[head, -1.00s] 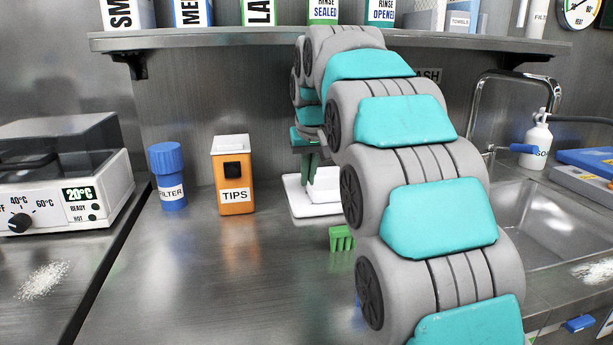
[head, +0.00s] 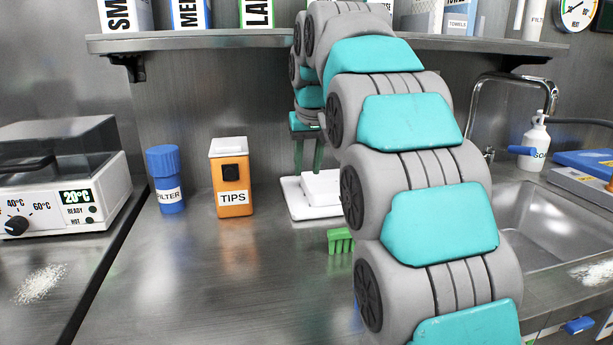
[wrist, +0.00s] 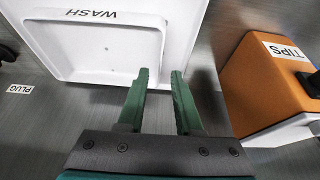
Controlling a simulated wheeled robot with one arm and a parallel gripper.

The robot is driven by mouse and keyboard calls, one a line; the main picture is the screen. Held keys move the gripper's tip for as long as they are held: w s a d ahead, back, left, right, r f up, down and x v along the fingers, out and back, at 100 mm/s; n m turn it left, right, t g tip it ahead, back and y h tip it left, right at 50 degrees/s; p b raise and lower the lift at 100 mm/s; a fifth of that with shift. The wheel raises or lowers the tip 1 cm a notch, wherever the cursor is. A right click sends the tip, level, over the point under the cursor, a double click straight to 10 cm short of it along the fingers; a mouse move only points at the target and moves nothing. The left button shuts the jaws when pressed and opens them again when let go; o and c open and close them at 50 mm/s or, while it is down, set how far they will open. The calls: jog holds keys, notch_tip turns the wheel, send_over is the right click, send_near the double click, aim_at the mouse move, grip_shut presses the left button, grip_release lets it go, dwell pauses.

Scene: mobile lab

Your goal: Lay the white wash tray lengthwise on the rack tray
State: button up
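The white rack tray (head: 303,212) lies flat on the steel bench, partly hidden behind my arm. A smaller white block, apparently the wash tray (head: 322,185), rests flat on its right part; its right end is hidden. In the wrist view a white surface marked WASH (wrist: 95,52) lies within a wider white border, apparently the rack tray (wrist: 188,30). My gripper (head: 308,172) points down over the back of the trays. Its green fingers (wrist: 160,72) are apart with nothing between them, close to the white edge; contact cannot be told.
An orange TIPS box (head: 233,178) and a blue FILTER bottle (head: 169,180) stand left of the trays. A small green toothed piece (head: 340,240) lies in front. The sink (head: 545,225) is at right and a shelf (head: 220,40) hangs above.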

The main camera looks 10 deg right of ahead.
jog(key=v, duration=0.8)
jog(key=shift+p, duration=0.45)
